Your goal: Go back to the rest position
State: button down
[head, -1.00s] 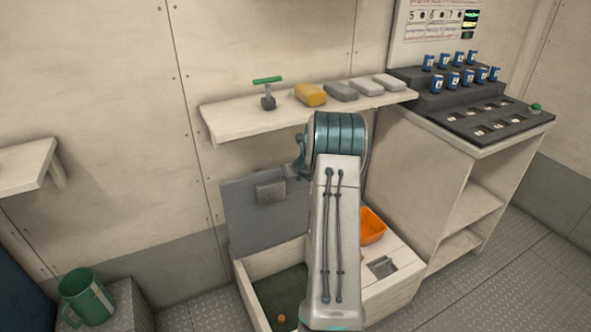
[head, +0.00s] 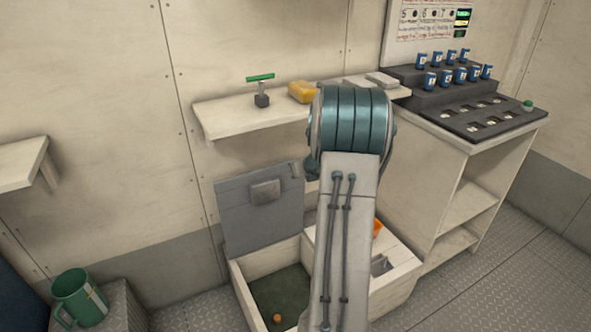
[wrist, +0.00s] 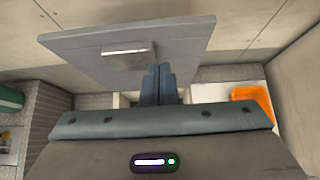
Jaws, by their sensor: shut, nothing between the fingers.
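My gripper (wrist: 159,82) shows in the wrist view with its two fingers together and nothing between them. In front of it in that view is the raised grey lid (wrist: 180,42) with its handle plate. In the head view my arm hides the gripper; the arm stands in front of the shelf and the open locker. The grey lid (head: 240,212) stands open against the wall above the white locker (head: 243,291). A small orange item (head: 277,318) lies on the locker's dark floor.
An orange bin (wrist: 252,102) sits at the locker's right. A green mug (head: 78,298) stands lower left. Blue cans (head: 445,79) stand on the right counter's rack.

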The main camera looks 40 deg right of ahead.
jog(key=shift+s+r, duration=0.35)
jog(key=shift+s, duration=0.05)
jog(key=s+a+r+n+g+y+p, duration=0.1)
jog(key=s+a+r+n+y+p, duration=0.15)
jog(key=a+r+n, duration=0.5)
jog(key=s+a+r+n+g+y+p, duration=0.1)
jog(key=s+a+r+n+p, duration=0.3)
jog(key=a, duration=0.7)
jog(key=a+r+n+g+y+p, duration=0.1)
jog(key=a+r+n+y+p, duration=0.1)
jog(key=a+r+n, duration=0.45)
jog(key=s+a+r+n+g+h+p, duration=0.2)
jog(key=s+a+n+p, duration=0.2)
jog(key=s+n, duration=0.5)
jog(key=s+a+r+n+g+h+p, duration=0.2)
jog(key=s+a+n, duration=0.3)
jog(key=s+n, duration=0.5)
jog(key=s+r+p, duration=0.1)
jog(key=s, duration=0.1)
jog(key=shift+s+a+r+g+p, duration=0.2)
jog(key=shift+s+a+g+p, duration=0.15)
jog(key=shift+s+g+p, duration=0.05)
